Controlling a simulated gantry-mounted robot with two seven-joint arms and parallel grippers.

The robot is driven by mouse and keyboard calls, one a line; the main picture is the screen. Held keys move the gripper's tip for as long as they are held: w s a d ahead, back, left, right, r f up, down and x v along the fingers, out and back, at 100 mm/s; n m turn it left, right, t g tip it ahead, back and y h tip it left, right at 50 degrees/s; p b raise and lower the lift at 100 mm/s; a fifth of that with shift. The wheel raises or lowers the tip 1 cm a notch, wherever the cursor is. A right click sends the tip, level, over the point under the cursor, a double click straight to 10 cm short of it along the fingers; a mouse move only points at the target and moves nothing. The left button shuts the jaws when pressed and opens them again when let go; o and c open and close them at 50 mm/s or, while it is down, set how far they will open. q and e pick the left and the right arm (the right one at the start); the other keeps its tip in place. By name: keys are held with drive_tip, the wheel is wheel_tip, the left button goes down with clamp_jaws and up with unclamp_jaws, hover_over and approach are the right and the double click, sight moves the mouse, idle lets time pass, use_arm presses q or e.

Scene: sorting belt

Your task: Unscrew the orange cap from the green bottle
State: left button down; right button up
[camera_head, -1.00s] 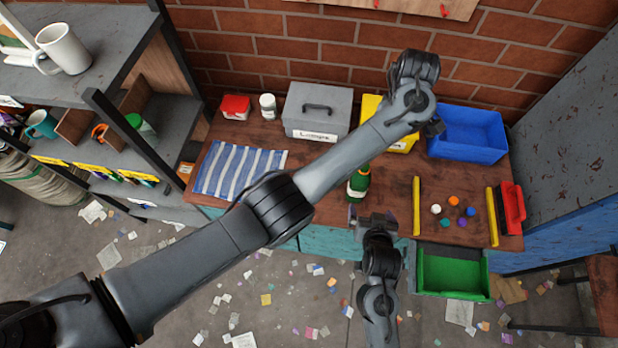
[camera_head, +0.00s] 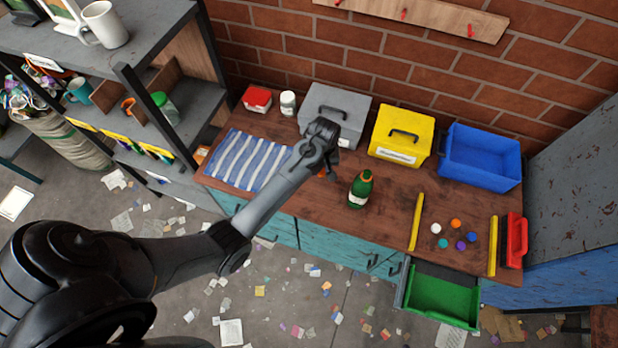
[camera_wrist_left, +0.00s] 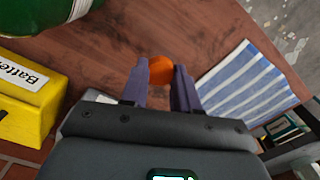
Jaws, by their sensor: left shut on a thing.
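The green bottle (camera_head: 361,190) stands upright on the wooden workbench (camera_head: 330,215), right of my left gripper (camera_head: 324,170) in the head view. Part of it shows at the top left of the left wrist view (camera_wrist_left: 38,14). The orange cap (camera_wrist_left: 161,70) is between the fingertips of my left gripper in the left wrist view, and the fingers are shut on it. Cap and bottle are apart. In the head view only a bit of orange shows beside the gripper, partly hidden by it. My right gripper is out of view.
Grey (camera_head: 331,104), yellow (camera_head: 401,135) and blue (camera_head: 479,157) bins line the back. A striped cloth (camera_head: 248,160) lies left. Yellow strips (camera_head: 416,222) flank several small coloured balls (camera_head: 455,224). A green drawer (camera_head: 440,297) is open in front.

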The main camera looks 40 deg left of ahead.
use_arm(q)
hover_over(318, 189)
wheel_tip(318, 189, down, 6)
drive_tip(key=shift+d+f+b, duration=0.1)
drive_tip(key=shift+f+b, duration=0.1)
drive_tip(key=shift+b, duration=0.15)
drive_tip(key=shift+f+b, duration=0.35)
drive_tip(key=shift+f, duration=1.9)
drive_tip(key=shift+f, duration=0.15)
drive_tip(key=c, duration=0.8)
unclamp_jaws()
drive_tip(key=shift+c, duration=0.2)
